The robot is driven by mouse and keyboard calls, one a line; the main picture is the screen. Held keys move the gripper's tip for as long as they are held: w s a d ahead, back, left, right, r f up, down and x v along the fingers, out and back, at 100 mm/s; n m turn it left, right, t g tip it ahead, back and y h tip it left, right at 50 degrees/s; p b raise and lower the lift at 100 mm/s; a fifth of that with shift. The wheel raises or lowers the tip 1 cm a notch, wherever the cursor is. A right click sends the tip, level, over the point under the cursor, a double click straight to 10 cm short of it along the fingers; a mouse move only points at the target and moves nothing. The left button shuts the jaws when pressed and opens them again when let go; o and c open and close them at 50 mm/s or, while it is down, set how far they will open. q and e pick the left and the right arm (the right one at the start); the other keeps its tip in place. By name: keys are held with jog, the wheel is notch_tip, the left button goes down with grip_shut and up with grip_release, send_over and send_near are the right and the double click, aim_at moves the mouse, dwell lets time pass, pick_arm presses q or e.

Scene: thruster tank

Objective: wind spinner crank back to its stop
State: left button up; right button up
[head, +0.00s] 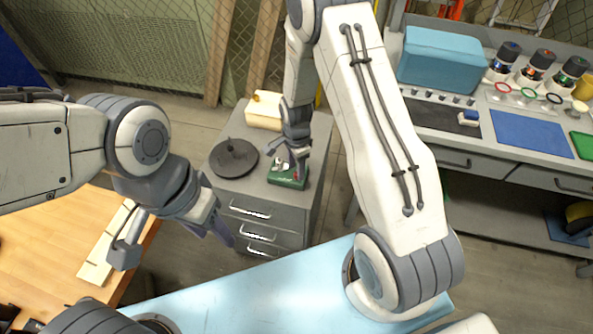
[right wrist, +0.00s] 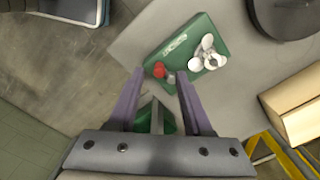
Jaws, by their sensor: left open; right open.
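The spinner has a green base (head: 287,180) on top of the grey drawer cabinet in the head view, partly hidden by my right gripper. In the right wrist view the base (right wrist: 178,42) carries a white propeller (right wrist: 208,55) and a red crank knob (right wrist: 160,70). My right gripper (head: 288,160) is over the spinner. In the right wrist view its open fingers (right wrist: 160,80) point at the red knob, which appears between the tips; I cannot tell the height gap. My left gripper (head: 172,242) is open and empty, away from the spinner, above the wooden table side.
The grey cabinet (head: 262,208) also bears a dark round disc (head: 234,157) and a pale yellow box (head: 264,110). A wooden table (head: 45,235) is at left, a light blue surface (head: 250,300) in front. A workbench with a blue case (head: 440,60) stands at right.

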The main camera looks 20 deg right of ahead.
notch_tip(320, 180, up, 8)
jog(key=shift+r+b, duration=0.2)
jog(key=shift+b, duration=0.2)
dwell(0.3)
